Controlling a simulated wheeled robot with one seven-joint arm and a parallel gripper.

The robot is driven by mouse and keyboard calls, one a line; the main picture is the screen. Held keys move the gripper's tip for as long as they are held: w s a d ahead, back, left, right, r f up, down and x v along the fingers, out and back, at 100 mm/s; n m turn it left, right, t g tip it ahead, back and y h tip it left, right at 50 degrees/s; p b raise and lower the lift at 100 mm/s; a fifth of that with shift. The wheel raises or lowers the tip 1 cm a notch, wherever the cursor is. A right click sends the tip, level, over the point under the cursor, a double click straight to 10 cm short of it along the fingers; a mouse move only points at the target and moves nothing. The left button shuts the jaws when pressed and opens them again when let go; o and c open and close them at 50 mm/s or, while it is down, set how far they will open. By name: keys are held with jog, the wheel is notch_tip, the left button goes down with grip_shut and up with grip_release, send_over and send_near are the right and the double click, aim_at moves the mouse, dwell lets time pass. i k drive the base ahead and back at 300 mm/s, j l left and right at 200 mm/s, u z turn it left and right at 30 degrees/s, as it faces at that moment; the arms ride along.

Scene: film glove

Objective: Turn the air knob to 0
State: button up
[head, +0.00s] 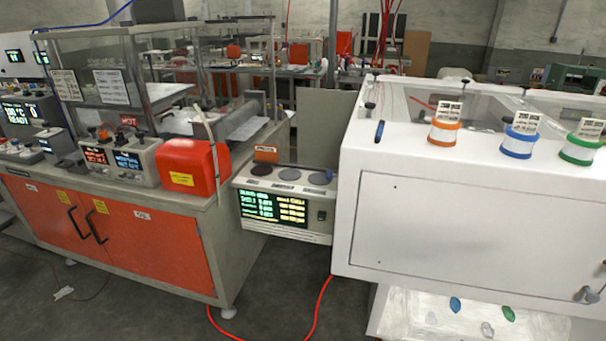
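Small control boxes with knobs or levers on top stand on the left bench. One grey box (124,162) has a red-lit display and a blue-lit display on its front, with dark and orange knobs (103,133) above them. Farther left, a darker unit (20,115) shows a lit temperature readout and a "0", and a smaller box (56,143) with a dark knob stands beside it. Labels are too small to read, so I cannot tell which knob is the air knob or its setting. My gripper is not in view.
A red-orange housing (193,167) stands at the bench's right end, above orange cabinet doors (160,246). A console with green and yellow readouts (273,207) fills the gap beside a large white enclosure (450,225). A red hose (318,309) crosses the grey floor in front.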

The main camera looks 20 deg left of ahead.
aim_at(331, 174)
jog(key=j, duration=0.85)
jog(key=k+j, duration=0.1)
jog(key=j, duration=0.75)
jog(key=i+u, duration=0.25)
jog(key=i, duration=0.2)
jog(key=i+u, duration=0.3)
jog(key=i, duration=0.2)
